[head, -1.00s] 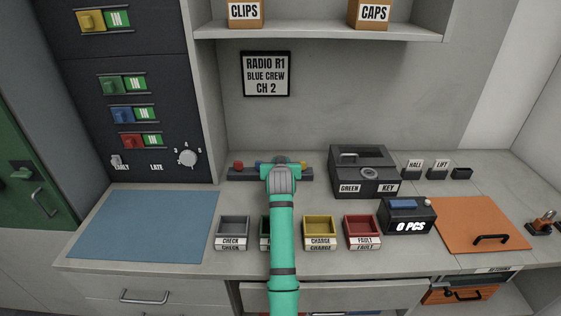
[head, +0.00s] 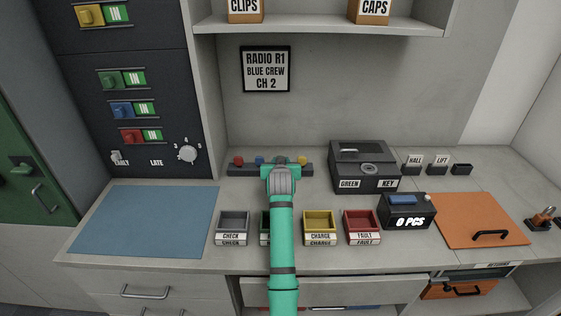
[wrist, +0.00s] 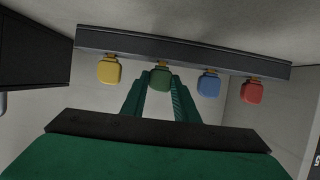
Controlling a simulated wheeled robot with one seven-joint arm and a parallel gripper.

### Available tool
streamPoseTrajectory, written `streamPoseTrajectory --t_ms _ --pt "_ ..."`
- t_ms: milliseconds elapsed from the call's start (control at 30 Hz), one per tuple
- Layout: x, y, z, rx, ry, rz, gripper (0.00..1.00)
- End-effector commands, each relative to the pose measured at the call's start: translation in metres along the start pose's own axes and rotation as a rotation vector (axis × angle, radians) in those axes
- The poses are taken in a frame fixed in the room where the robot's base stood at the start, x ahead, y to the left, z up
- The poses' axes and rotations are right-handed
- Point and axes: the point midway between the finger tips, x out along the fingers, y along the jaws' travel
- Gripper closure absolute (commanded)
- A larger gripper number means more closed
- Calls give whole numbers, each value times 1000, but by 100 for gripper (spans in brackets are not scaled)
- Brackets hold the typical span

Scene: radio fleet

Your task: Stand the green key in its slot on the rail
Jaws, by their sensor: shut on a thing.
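My gripper (wrist: 160,85) is shut on the green key (wrist: 160,78) at the dark rail (wrist: 190,49) in the wrist view. The green key lines up with the yellow key (wrist: 109,70), blue key (wrist: 208,84) and red key (wrist: 252,92), between yellow and blue. Its stem meets the rail; whether it is fully seated I cannot tell. In the head view my gripper (head: 281,163) covers most of the green key and the middle of the rail (head: 238,172).
A dark box marked GREEN KEY (head: 366,183) stands right of the rail. Small trays (head: 319,226) line the counter in front, partly behind my arm. A blue mat (head: 145,222) lies to the left. A shelf (head: 325,25) hangs above.

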Motion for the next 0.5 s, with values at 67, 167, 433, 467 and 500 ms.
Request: streamPoseTrajectory --t_ms 67,167,433,467,500 --pt "0 0 1 0 0 0 68" --pt "0 0 1 0 0 0 51" --pt "0 0 1 0 0 0 51" --pt "-1 0 1 0 0 0 51" --pt "-2 0 1 0 1 0 51"
